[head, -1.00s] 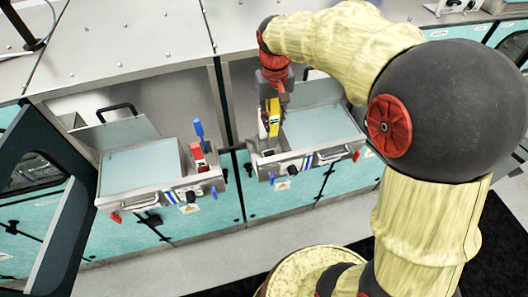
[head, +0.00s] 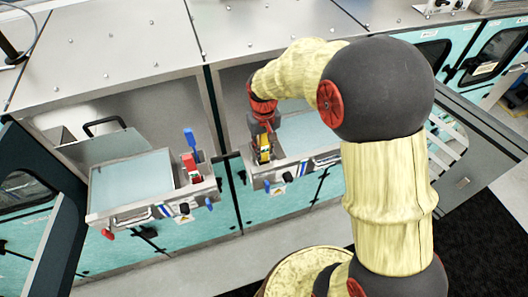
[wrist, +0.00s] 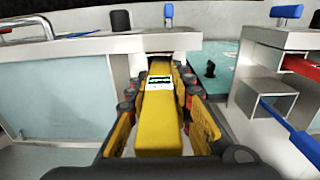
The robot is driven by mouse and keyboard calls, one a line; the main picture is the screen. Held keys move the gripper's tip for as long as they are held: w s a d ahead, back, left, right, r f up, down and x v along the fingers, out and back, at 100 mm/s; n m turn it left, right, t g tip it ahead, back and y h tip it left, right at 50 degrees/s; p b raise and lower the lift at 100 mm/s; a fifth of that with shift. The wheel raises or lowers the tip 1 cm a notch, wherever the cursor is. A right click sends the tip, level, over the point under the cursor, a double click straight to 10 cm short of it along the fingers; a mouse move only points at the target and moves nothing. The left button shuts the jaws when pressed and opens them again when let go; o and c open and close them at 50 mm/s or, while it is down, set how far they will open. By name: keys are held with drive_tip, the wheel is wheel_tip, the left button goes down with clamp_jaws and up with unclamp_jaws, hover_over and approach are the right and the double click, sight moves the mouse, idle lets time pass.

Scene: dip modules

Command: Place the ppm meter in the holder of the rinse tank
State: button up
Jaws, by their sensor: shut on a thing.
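The yellow ppm meter (wrist: 157,115), with a small pale display, is held between the fingers of my gripper (wrist: 160,85). In the head view the meter (head: 264,150) is at the left side of the right-hand tank (head: 297,140). My gripper (head: 264,136) is shut on it from above. The holder on this tank is hidden by the meter and gripper, so I cannot tell whether the meter is inside it. No readable label shows which tank is the rinse tank.
The left-hand tank (head: 128,185) has a red item (head: 190,162) and a blue handle (head: 190,138) at its right side. In the wrist view an open square metal tube (wrist: 268,104) stands at right. A gap separates the two tanks.

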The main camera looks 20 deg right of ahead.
wheel_tip(320, 180, down, 2)
drive_tip(key=shift+f, duration=0.2)
drive_tip(key=shift+f, duration=0.1)
drive_tip(key=o, duration=1)
